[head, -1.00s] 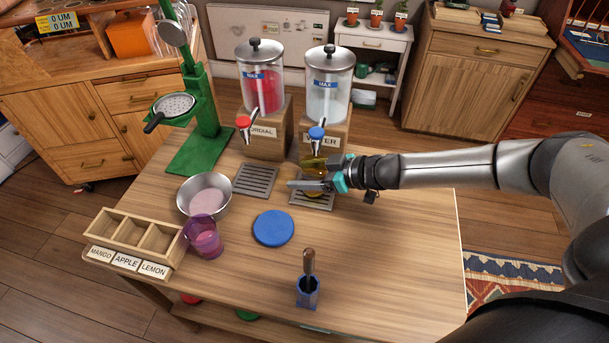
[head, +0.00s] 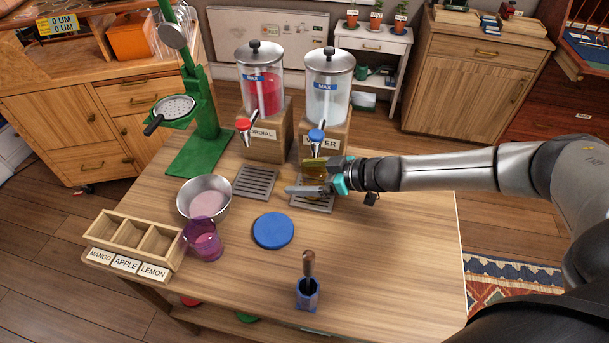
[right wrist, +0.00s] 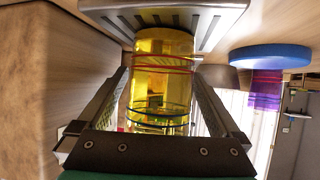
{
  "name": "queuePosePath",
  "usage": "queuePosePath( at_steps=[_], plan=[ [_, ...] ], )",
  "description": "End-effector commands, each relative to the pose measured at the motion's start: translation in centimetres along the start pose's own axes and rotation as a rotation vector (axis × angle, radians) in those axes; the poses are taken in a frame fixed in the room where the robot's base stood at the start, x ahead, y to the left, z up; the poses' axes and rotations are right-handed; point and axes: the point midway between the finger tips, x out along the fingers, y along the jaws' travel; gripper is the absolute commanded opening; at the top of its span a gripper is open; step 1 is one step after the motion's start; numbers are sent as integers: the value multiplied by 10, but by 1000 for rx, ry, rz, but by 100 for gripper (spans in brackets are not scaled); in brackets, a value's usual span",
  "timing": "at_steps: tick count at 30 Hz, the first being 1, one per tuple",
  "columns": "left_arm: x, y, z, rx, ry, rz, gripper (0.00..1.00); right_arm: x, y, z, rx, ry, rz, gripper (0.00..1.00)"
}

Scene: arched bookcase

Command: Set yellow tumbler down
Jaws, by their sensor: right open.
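The yellow tumbler (head: 315,170) stands on the drip tray (head: 313,207) in front of the water dispenser (head: 327,92). In the right wrist view the see-through tumbler (right wrist: 163,70) has red and dark bands, and its base is at the slotted tray (right wrist: 190,20). My right gripper (head: 311,178) is open, with one finger on each side of the tumbler. In the right wrist view a gap shows between the tumbler and each finger. In the head view the gripper hides part of the tumbler. My left gripper is not in view.
The cordial dispenser (head: 264,95) and a second drip tray (head: 255,182) are to the left. A blue disc (head: 273,230), a metal bowl (head: 204,192), a purple tumbler (head: 203,239) and a blue holder (head: 307,295) stand on the table. The table's right side (head: 410,250) is clear.

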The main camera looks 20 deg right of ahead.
Motion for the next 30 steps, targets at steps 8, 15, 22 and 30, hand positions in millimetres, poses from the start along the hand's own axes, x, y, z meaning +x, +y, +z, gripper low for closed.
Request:
queuePosePath(
  at_steps=[8, 15, 22, 30],
  plan=[
    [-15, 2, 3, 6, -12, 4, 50, -51, 1, 1, 3, -6, 3, 100],
    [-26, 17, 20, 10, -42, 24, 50, -96, 0, 1, 0, -5, 1, 100],
    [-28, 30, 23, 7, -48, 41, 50, -116, 0, 1, 0, -2, 1, 100],
    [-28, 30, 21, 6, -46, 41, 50, -119, 0, 0, -1, 0, 0, 100]
  ],
)
